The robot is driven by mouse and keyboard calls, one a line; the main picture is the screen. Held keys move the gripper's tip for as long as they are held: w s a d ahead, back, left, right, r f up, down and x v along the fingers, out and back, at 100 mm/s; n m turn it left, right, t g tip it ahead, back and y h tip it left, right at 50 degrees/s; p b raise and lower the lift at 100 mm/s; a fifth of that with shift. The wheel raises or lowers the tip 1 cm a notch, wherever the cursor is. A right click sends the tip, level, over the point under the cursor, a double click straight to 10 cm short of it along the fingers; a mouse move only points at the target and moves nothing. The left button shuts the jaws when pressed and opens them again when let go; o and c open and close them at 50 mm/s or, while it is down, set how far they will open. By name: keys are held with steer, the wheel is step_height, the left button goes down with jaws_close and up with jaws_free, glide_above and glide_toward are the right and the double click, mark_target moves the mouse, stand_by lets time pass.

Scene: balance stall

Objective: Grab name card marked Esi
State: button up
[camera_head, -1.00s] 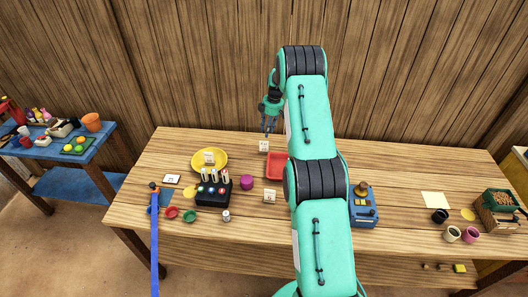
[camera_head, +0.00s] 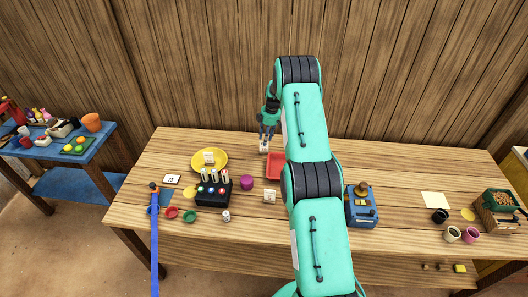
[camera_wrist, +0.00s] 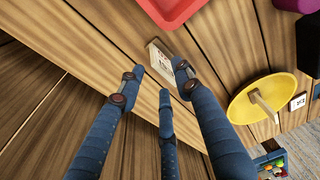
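A small white name card (camera_head: 264,149) stands at the back of the wooden table; it also shows in the wrist view (camera_wrist: 159,55), between my fingertips. Its marking is too small to read. My gripper (camera_head: 267,137) is just above this card, fingers pointing down. In the wrist view my gripper (camera_wrist: 160,76) has its fingers spread, with nothing held. Other white cards are a card on the table's front middle (camera_head: 270,196), a card in the yellow dish (camera_head: 209,157) and a card lying at the left (camera_head: 172,179). I cannot read which says Esi.
A red tray (camera_head: 275,172) lies close beside the card. The yellow dish (camera_head: 220,166), a purple pot (camera_head: 247,183) and a black button box (camera_head: 212,198) stand to the left. A wooden wall (camera_head: 220,80) rises behind the table (camera_head: 320,235).

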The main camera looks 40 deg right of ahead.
mark_target(263, 151)
steer(key=shift+w+a+f, duration=0.1)
steer(key=shift+a+f, duration=0.15)
steer(key=shift+f, duration=0.9)
steer(key=shift+w+a+f, duration=0.1)
steer(key=shift+a+f, duration=0.1)
steer(key=shift+f, duration=0.9)
jaws_close()
